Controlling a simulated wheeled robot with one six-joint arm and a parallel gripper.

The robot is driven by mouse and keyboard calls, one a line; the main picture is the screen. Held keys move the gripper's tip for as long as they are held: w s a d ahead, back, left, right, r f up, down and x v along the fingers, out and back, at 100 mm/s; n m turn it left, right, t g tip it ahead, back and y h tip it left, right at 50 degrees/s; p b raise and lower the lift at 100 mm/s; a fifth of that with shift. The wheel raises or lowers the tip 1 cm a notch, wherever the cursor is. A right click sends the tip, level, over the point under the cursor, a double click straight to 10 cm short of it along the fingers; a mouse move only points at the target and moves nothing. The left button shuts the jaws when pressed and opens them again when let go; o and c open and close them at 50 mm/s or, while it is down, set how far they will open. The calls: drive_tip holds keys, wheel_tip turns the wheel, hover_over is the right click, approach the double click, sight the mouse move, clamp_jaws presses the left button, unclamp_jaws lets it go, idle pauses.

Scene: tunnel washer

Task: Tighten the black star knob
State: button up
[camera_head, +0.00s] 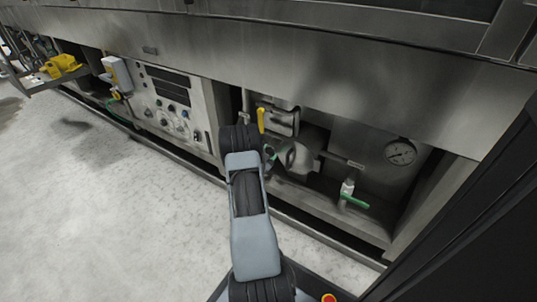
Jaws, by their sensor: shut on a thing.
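My arm reaches up from the bottom of the head view to the open recess in the steel machine. My gripper (271,155) is only partly visible, just right of my dark wrist, and is small in the picture. It is shut at the pale rounded pipe fitting (301,157) in the recess. The black star knob is mostly hidden there between my gripper and the fitting, and I cannot make out its lobes or how far it is turned.
A yellow lever (261,119) stands just above my gripper. A green-handled valve (353,201) and a round gauge (400,152) are to the right. A control panel (166,103) is to the left. The pale floor (110,220) is clear at the left.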

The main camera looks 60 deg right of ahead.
drive_tip(key=shift+m, duration=0.5)
idle(0.3)
drive_tip(key=o, duration=0.9)
drive_tip(key=shift+a, duration=0.1)
drive_tip(key=a+p, duration=0.4)
drive_tip(key=a, duration=0.9)
drive_tip(key=shift+a, duration=0.35)
